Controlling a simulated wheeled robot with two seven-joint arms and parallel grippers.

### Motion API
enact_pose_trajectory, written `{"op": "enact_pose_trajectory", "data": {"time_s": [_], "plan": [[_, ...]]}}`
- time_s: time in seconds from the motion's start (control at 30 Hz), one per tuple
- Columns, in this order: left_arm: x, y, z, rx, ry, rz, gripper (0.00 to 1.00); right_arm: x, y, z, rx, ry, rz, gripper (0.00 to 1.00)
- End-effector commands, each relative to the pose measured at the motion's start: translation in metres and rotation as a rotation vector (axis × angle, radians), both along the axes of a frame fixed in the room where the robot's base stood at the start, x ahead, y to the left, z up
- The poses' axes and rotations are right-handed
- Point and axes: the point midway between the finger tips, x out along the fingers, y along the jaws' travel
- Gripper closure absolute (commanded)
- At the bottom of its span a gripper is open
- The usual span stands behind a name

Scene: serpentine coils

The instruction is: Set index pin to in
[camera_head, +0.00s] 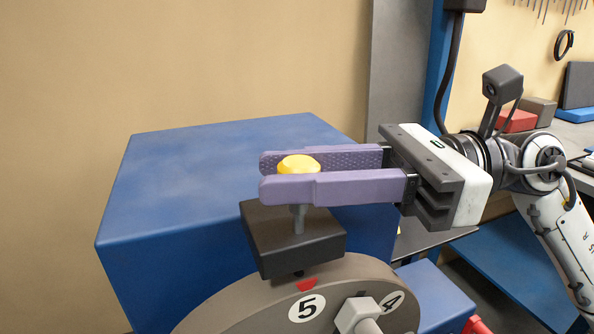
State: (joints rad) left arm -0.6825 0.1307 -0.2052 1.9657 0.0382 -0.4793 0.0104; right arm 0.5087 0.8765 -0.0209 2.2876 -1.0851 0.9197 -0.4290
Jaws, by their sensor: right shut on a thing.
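The index pin has a yellow knob (299,164) on a short grey stem (298,217) that stands upright out of a dark block (291,242). My right gripper (277,174) comes in from the right, with its two purple fingers on either side of the yellow knob, shut on it. The lower part of the knob is hidden behind the near finger. Below the block is a round grey index wheel (240,305) with number labels 5 and 4. A red mark (307,285) sits just above the 5. My left gripper is not in view.
A large blue housing (190,170) stands behind the block and wheel. A grey square-ended handle (358,313) sticks out from the wheel's front. A workbench (575,132) with red and grey boxes is at the far right.

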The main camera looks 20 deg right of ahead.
Motion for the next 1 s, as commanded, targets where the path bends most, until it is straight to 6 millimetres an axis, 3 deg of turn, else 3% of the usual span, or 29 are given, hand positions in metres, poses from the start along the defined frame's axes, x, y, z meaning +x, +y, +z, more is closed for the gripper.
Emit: {"op": "enact_pose_trajectory", "data": {"time_s": [0.27,0.57,0.6,0.7,1.0], "plan": [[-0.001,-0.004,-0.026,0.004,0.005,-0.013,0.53,0.000,0.000,-0.028,-0.001,0.000,0.000,1.00],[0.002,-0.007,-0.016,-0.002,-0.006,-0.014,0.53,0.000,0.001,-0.028,-0.009,0.002,0.002,1.00],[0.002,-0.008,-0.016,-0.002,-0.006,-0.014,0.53,0.000,0.001,-0.029,-0.009,0.003,0.003,0.66],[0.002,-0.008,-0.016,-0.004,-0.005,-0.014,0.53,0.000,0.000,-0.028,-0.007,0.003,0.002,0.53],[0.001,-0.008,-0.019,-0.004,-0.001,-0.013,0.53,0.000,-0.001,-0.027,-0.003,0.002,0.000,0.53]]}}
